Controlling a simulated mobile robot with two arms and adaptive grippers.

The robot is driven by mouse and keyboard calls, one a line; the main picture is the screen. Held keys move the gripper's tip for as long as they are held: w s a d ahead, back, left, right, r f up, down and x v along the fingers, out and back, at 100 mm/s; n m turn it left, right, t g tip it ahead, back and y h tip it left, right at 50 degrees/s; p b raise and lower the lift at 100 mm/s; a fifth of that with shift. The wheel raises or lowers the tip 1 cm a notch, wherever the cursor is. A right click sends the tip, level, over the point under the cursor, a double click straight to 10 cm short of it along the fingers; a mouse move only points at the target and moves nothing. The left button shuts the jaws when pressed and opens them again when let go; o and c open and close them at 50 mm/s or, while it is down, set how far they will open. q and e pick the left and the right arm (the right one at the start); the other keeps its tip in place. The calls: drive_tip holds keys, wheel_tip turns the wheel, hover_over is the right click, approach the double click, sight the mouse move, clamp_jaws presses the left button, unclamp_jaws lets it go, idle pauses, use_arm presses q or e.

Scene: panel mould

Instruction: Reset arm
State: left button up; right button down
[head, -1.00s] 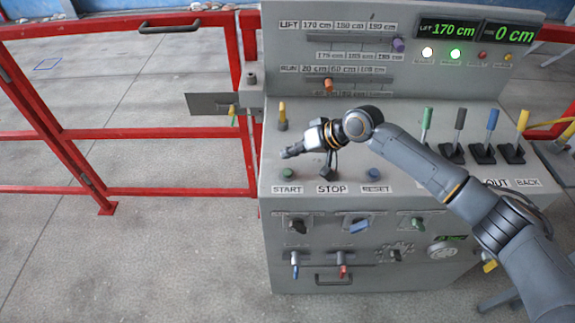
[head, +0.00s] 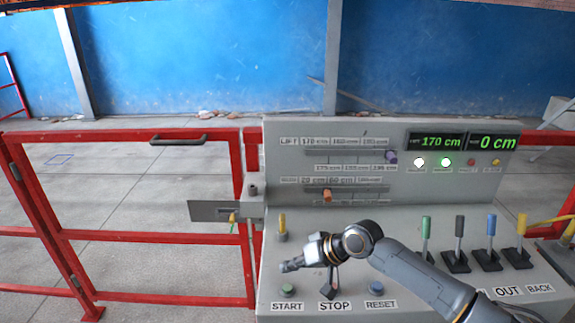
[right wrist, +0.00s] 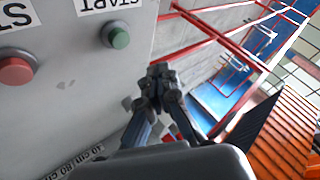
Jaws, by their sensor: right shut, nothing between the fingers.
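My right arm reaches over the grey control panel (head: 470,225) from the lower right in the head view. My right gripper (head: 284,267) is shut and empty, above the panel's sloping top near the green START button (head: 288,289). In the right wrist view its fingertips (right wrist: 160,73) meet, apart from the green START button (right wrist: 118,37) and the red STOP button (right wrist: 14,70). In the head view the STOP label (head: 334,306) shows, and the RESET button (head: 375,289) lies to its right. My left gripper is not in view.
Green, black, blue and yellow levers (head: 458,240) stand at the panel's right. A yellow-topped switch (head: 282,228) stands at its left. A lit display reads 170 cm (head: 440,141) and 0 cm. A red railing gate (head: 150,215) stands left, with open floor behind.

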drive_tip(key=s+a+f+n, duration=0.1)
drive_tip(key=s+f, duration=0.3)
drive_tip(key=s, duration=0.4)
drive_tip(key=s+a+f+n, duration=0.1)
drive_tip(key=s+f, duration=0.2)
drive_tip(key=s, duration=0.6)
drive_tip(key=s+d+f+m+h, duration=0.2)
drive_tip(key=s+d+h, duration=0.2)
drive_tip(key=s+d, duration=0.6)
drive_tip(key=s+d+f+m+h, duration=0.15)
drive_tip(key=s+d+h, duration=0.25)
drive_tip(key=s+d, duration=0.6)
wheel_tip(320, 180, down, 32)
drive_tip(key=d+g+b, duration=0.2)
drive_tip(key=b, duration=0.2)
drive_tip(key=s+d+f+b, duration=0.2)
drive_tip(key=s+f+b, duration=0.1)
drive_tip(key=s+f, duration=1.2)
wheel_tip(320, 180, down, 2)
drive_tip(key=shift+s+d+f+g, duration=0.1)
drive_tip(key=shift+s+d+g, duration=0.25)
drive_tip(key=shift+d+g, duration=0.05)
drive_tip(key=shift+s, duration=0.1)
